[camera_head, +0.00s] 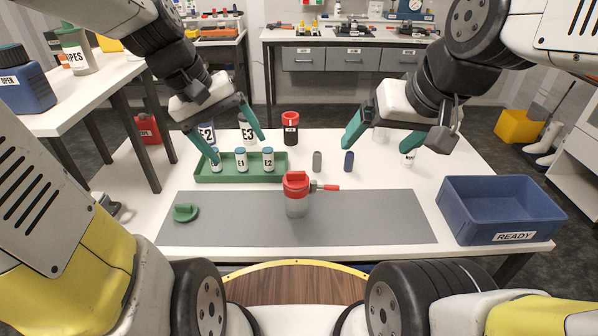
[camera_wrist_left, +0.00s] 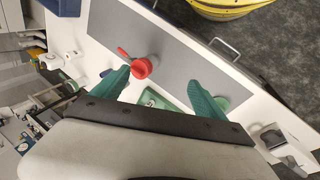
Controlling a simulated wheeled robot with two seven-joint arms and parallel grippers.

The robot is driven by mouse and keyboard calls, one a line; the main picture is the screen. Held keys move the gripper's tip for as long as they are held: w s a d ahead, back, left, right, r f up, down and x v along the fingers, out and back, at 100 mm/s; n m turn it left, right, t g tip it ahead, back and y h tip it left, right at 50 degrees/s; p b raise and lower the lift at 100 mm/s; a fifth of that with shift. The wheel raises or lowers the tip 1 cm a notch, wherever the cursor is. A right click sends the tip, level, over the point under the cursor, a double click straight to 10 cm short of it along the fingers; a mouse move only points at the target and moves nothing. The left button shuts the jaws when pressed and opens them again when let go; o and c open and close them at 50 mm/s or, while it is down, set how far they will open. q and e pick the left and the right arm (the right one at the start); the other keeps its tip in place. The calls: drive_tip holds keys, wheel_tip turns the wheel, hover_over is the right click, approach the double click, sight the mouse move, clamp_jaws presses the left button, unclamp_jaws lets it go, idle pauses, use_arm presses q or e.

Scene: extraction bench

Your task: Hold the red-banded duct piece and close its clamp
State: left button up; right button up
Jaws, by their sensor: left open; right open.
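The red-banded duct piece (camera_head: 297,207) stands upright on the grey mat, a grey body with a red top. Its clamp has a red-tipped lever (camera_head: 328,187) sticking out to the right; I cannot tell how far the clamp is closed. In the left wrist view the red top (camera_wrist_left: 142,68) and the lever (camera_wrist_left: 123,53) show beyond the fingers. My left gripper (camera_head: 238,149) is open and empty above the green tray, left of and behind the piece. My right gripper (camera_head: 378,149) is open and empty, right of and behind the piece.
The green tray (camera_head: 240,177) holds several labelled vials. A green cap (camera_head: 185,213) lies on the grey mat (camera_head: 370,225). A black-and-red jar (camera_head: 290,130) and two small cylinders stand behind. A blue READY bin (camera_head: 512,238) is at right. The mat right of the piece is clear.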

sight(292, 203)
use_arm(q)
drive_tip(key=w+f+n+h, duration=0.3)
drive_tip(key=w+f+n, duration=0.2)
drive_tip(key=f, duration=0.5)
drive_tip(key=w+d+f+n+g+h, duration=0.1)
drive_tip(key=w+f+n+h, duration=0.3)
drive_tip(key=f, duration=0.6)
drive_tip(key=w+f+n+g+h, duration=0.1)
drive_tip(key=w+f+n+h, duration=0.2)
drive_tip(key=f, duration=0.7)
drive_tip(key=shift+w+d+f+n+h, duration=0.1)
drive_tip(key=shift+w+d+n+h, duration=0.1)
drive_tip(key=shift+w+n, duration=0.65)
drive_tip(key=shift+w+d+f+n+h, duration=0.15)
drive_tip(key=shift+w+n, duration=0.4)
drive_tip(key=shift+w, duration=0.55)
drive_tip(key=shift+x, duration=4.9)
drive_tip(key=c, duration=1.1)
